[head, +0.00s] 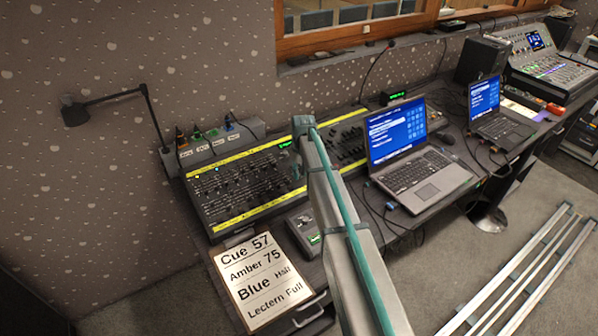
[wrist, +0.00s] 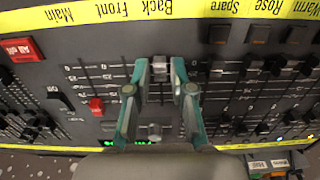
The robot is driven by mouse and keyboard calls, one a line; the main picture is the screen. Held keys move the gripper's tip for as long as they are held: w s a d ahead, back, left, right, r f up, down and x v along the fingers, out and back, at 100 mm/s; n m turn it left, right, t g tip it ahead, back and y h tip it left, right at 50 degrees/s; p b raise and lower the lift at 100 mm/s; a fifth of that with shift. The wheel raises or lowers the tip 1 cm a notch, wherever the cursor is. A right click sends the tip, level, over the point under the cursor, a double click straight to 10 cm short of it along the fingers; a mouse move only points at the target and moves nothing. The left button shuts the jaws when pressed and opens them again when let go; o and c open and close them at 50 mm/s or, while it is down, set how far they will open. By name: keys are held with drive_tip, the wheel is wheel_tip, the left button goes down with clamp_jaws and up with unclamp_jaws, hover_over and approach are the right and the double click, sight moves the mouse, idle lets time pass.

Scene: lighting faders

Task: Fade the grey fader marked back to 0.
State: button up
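The lighting desk (head: 245,215), with yellow label strips, is at the centre left in the head view; my arm covers part of it. In the wrist view the labels are upside down, and "Back" (wrist: 152,8) is above my gripper (wrist: 159,72). A light grey fader cap (wrist: 160,64) sits between my fingertips, in line with that label. The fingers stand on either side of it with small gaps showing, so my gripper looks open. Its height over the panel is unclear. My gripper cannot be made out in the head view.
A red fader cap (wrist: 97,106) and a black one (wrist: 60,97) lie left of my fingers. Black caps (wrist: 218,75) are to the right. A red button (wrist: 21,50) is at the upper left. A cue card (head: 262,282) and laptop (head: 415,170) flank my arm.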

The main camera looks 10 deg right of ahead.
sight(301, 176)
drive_tip(key=shift+r, duration=0.15)
drive_tip(key=shift+r+p, duration=0.65)
drive_tip(key=shift+r, duration=0.45)
wheel_tip(301, 176, up, 12)
drive_tip(key=shift+s+d, duration=0.2)
drive_tip(key=shift+s, duration=0.25)
